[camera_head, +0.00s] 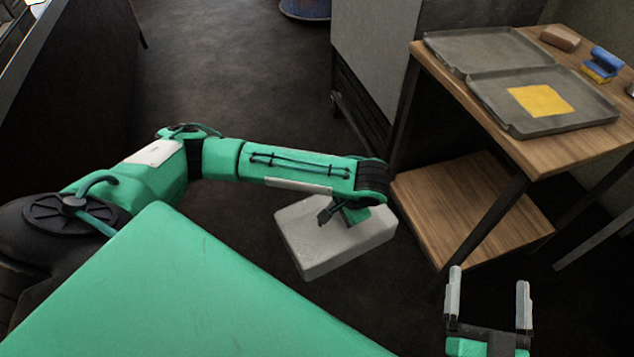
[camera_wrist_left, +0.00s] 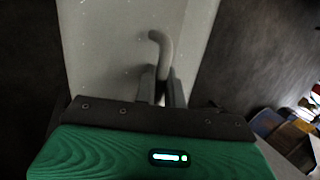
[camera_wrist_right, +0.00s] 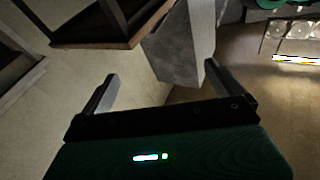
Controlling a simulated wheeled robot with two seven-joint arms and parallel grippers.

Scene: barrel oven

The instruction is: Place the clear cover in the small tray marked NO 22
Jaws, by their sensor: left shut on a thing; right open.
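The cover (camera_head: 318,250), a pale, cloudy box-like piece, hangs from my left gripper (camera_head: 342,212) above the dark floor, left of the wooden table. In the left wrist view the jaws (camera_wrist_left: 162,88) are shut on the curved handle (camera_wrist_left: 161,50) of the cover (camera_wrist_left: 100,45). My right gripper (camera_head: 488,292) is open and empty at the lower right, in front of the table; its spread fingers also show in the right wrist view (camera_wrist_right: 160,78). Two grey trays (camera_head: 490,48) (camera_head: 490,98) lie on the table top. I cannot read any NO 22 marking.
The nearer tray holds a yellow cloth (camera_head: 540,100). A brown block (camera_head: 560,38) and a blue-and-yellow sponge-like item (camera_head: 602,65) sit behind the trays. The wooden table (camera_head: 580,150) has a bare lower shelf (camera_head: 470,205). A grey cabinet (camera_head: 375,50) stands left of it.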

